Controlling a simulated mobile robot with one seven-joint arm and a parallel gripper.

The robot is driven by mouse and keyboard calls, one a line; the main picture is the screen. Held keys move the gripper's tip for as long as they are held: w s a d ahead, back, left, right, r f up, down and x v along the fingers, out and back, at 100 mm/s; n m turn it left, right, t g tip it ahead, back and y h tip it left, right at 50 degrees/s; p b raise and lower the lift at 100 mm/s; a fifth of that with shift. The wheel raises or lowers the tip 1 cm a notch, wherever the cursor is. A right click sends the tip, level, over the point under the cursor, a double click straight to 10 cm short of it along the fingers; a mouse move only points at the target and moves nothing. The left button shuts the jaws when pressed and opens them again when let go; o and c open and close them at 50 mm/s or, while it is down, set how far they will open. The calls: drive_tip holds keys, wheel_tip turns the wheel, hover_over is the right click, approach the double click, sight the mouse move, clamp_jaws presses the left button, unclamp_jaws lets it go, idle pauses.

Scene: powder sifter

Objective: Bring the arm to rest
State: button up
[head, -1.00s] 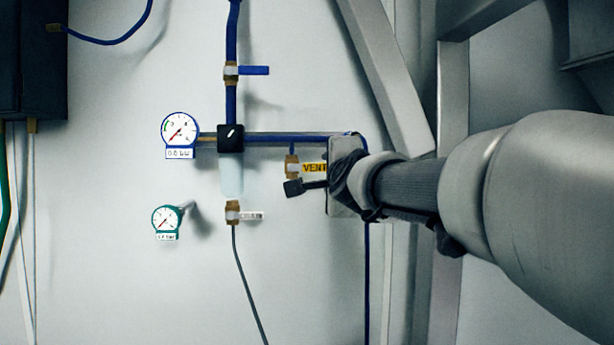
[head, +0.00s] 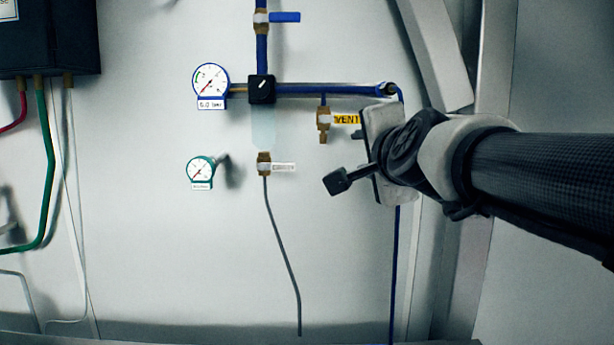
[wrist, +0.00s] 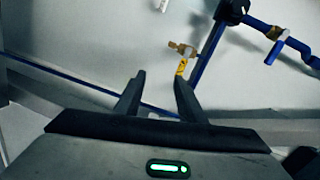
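My gripper (head: 336,181) is in front of the wall panel, to the right of and below the brass vent valve (head: 323,122). In the wrist view its two fingers (wrist: 160,84) stand apart with nothing between them. The vent valve also shows beyond the fingertips in the wrist view (wrist: 182,48), with its yellow tag (wrist: 181,67) near the right finger. The gripper does not appear to touch any fitting. My arm reaches in from the right in the head view.
A blue pipe line (head: 320,89) carries a pressure gauge (head: 211,82) and a blue-handled valve (head: 285,17). A green gauge (head: 200,170) and a lower brass valve (head: 264,163) sit below. Metal frame posts (head: 496,90) stand right.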

drive_tip(key=s+d+f+n+g+h, duration=0.15)
drive_tip(key=s+f+n+g, duration=0.45)
drive_tip(key=s+f, duration=0.7)
drive_tip(key=s+d+f+n+g+y, duration=0.15)
drive_tip(key=s+f+n+g, duration=0.35)
drive_tip(key=s+f+n, duration=0.7)
wheel_tip(320, 180, up, 22)
drive_tip(key=m+h+p, duration=0.1)
drive_tip(key=m+p, duration=0.2)
drive_tip(key=p, duration=2.1)
drive_tip(key=shift+w+d+p, duration=0.2)
drive_tip(key=shift+w+p, duration=0.1)
drive_tip(key=shift+w, duration=0.15)
